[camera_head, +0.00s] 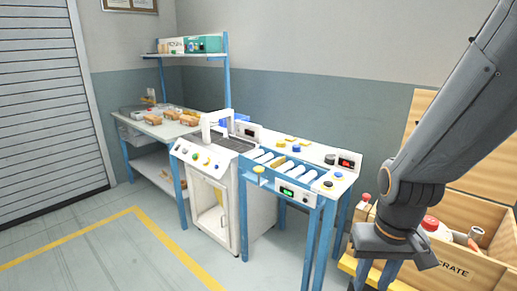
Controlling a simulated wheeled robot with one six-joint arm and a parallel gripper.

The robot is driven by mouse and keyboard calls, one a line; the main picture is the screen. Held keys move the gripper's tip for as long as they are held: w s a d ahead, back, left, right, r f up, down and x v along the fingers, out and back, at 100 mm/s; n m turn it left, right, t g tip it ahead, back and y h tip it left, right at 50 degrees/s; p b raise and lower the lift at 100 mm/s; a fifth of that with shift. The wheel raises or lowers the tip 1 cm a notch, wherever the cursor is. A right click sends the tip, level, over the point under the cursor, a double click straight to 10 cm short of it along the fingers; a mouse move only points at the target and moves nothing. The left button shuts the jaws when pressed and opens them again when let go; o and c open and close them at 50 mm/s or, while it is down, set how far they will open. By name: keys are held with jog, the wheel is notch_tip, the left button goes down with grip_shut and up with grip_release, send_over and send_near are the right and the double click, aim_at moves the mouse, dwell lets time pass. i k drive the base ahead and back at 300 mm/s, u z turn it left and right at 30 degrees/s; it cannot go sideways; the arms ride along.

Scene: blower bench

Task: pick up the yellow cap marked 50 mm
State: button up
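Several small yellow caps are on the blue-framed bench (318,152) in the middle. One yellow cap (258,170) sits at the bench's left front. Any 50 mm marking is too small to read, so I cannot tell which cap is the marked one.
A wooden crate (455,270) with bottles stands at the right, beside my gripper. Blue caps (337,174) and white cylinders (296,172) are on the bench. A white machine (210,180) adjoins it on the left. The floor (80,262) at the left front is clear.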

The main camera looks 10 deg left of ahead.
aim_at(280, 143)
jog(key=u, duration=0.6)
jog(key=i, duration=0.8)
jog(key=u, duration=0.95)
jog(key=i, duration=1.2)
jog(key=z, duration=0.45)
jog(key=i, duration=0.85)
jog(key=z, duration=1.2)
jog(key=i, duration=0.4)
jog(key=z, duration=0.3)
